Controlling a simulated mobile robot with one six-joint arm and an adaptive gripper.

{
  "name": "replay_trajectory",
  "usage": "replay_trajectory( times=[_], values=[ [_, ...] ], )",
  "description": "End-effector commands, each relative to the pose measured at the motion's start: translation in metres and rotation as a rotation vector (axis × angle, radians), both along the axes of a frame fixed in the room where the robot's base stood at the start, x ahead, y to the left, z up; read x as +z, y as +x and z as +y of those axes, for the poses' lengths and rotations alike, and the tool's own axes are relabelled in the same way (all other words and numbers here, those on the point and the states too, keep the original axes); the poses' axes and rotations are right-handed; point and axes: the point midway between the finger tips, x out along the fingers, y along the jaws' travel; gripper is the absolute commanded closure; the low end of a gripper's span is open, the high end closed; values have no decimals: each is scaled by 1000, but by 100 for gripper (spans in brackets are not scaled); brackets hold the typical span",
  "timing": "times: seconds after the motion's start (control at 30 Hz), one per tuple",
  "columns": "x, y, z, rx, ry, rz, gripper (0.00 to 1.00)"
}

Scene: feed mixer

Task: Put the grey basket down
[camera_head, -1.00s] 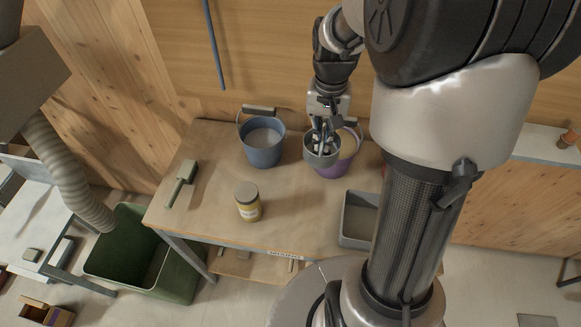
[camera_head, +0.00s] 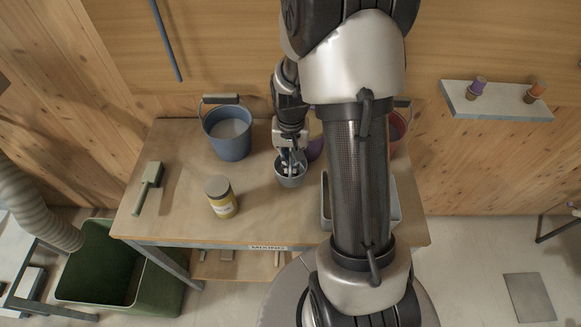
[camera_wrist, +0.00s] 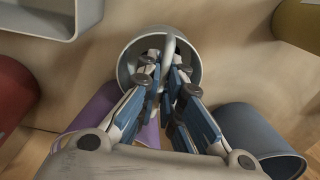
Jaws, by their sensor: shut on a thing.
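The grey basket (camera_head: 290,178) is a small round pail with a thin handle. In the head view my gripper (camera_head: 291,162) is above it, over the wooden table (camera_head: 190,215). In the wrist view the basket (camera_wrist: 127,68) faces me with its open mouth. My gripper (camera_wrist: 166,72) is shut on the basket's handle, with its fingers reaching over the mouth. I cannot tell whether the basket's base touches the table.
A blue bucket (camera_head: 228,138) stands to the left, and a yellow jar (camera_head: 221,198) at front left. A purple bucket (camera_head: 315,148) and a red one (camera_head: 397,130) stand behind my arm. A grey tray (camera_head: 325,205) is at right.

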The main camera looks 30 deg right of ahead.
Motion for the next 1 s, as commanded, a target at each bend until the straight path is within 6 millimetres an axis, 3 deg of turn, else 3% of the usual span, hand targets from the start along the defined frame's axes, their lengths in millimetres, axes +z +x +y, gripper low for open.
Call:
replay_trajectory(
  times=[0.1, 0.17, 0.53, 0.57, 0.83, 1.0],
  values=[
    [-23, -1, 0, 0, 1, 4, 100],
    [-28, -1, 0, 0, 1, 3, 100],
    [-32, 0, 0, 0, 1, 1, 100],
    [-32, 0, 0, 0, 1, 1, 93],
    [-31, 0, 0, 0, 1, 1, 75],
    [-31, 0, 0, 0, 1, 1, 73]
  ],
)
